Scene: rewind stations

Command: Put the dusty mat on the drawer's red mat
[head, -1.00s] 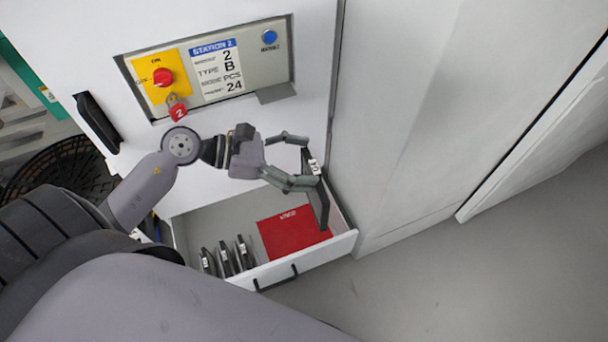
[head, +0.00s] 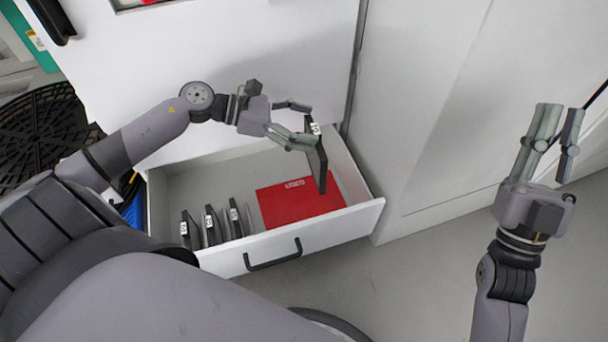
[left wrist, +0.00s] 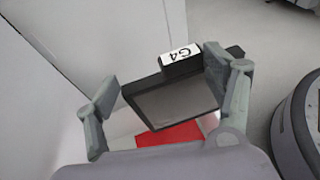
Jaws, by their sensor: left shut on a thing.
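My left gripper (head: 308,125) is shut on a thin dark framed piece (head: 318,165) with a white tag. It is the only candidate for the dusty mat that I hold. In the left wrist view its dull grey face (left wrist: 172,104) sits between the fingers, and the tag reads G4. The piece is tilted, nearly on edge in the head view, over the right part of the red mat (head: 285,205). I cannot tell whether its lower edge touches the mat. The red mat lies flat in the open drawer (head: 310,238). My right gripper (head: 556,135) is open and empty over the floor.
Several dark tagged pieces (head: 213,226) stand upright in the drawer, left of the red mat. The drawer front has a black handle (head: 273,258). A white cabinet side (head: 425,110) rises to the right. A black round basket (head: 40,130) stands at the left.

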